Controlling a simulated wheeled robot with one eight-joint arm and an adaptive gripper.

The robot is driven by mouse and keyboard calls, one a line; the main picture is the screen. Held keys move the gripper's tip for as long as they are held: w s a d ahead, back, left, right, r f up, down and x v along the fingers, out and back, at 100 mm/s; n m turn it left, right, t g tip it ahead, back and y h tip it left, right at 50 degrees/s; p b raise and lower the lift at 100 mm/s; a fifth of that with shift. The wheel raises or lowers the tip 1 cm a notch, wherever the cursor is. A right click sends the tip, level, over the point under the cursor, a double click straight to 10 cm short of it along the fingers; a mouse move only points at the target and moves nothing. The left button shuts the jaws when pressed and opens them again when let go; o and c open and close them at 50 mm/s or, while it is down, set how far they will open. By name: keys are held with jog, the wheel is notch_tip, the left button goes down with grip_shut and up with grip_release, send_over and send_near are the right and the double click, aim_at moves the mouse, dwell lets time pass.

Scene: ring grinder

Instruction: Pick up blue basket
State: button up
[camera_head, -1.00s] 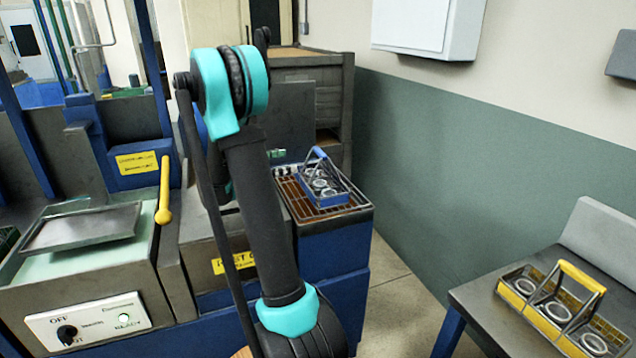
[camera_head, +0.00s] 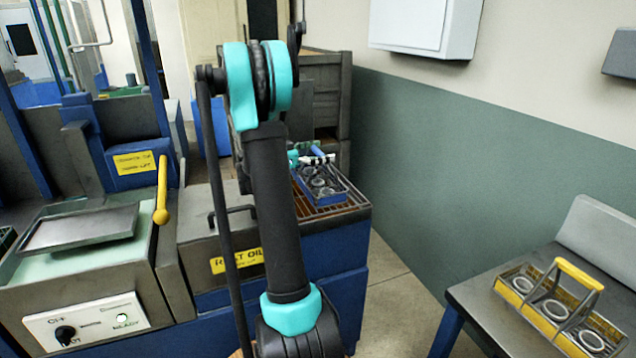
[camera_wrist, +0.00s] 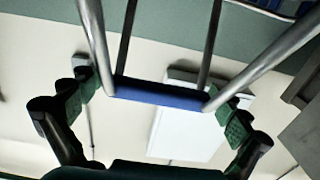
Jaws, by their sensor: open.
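The blue basket (camera_head: 322,196) stands on a brown grate on the blue machine and holds several metal rings. In the wrist view its blue handle bar (camera_wrist: 160,93) and grey side rods cross the middle of the picture. My gripper (camera_wrist: 160,108) is open there, with one green-padded finger near each end of the handle bar. It does not visibly clamp the bar. In the head view my gripper (camera_head: 312,156) is small and partly hidden by my arm, at the top of the basket.
A yellow-handled basket (camera_head: 556,305) with rings stands on the grey table (camera_head: 480,305) at right. The grate (camera_head: 345,211) lies around the blue basket. A yellow lever (camera_head: 162,190) and a metal tray (camera_head: 80,229) are at left. A grey-green wall (camera_head: 480,170) is to the right.

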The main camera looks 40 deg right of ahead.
jog(key=shift+x, duration=0.9)
jog(key=c, duration=2)
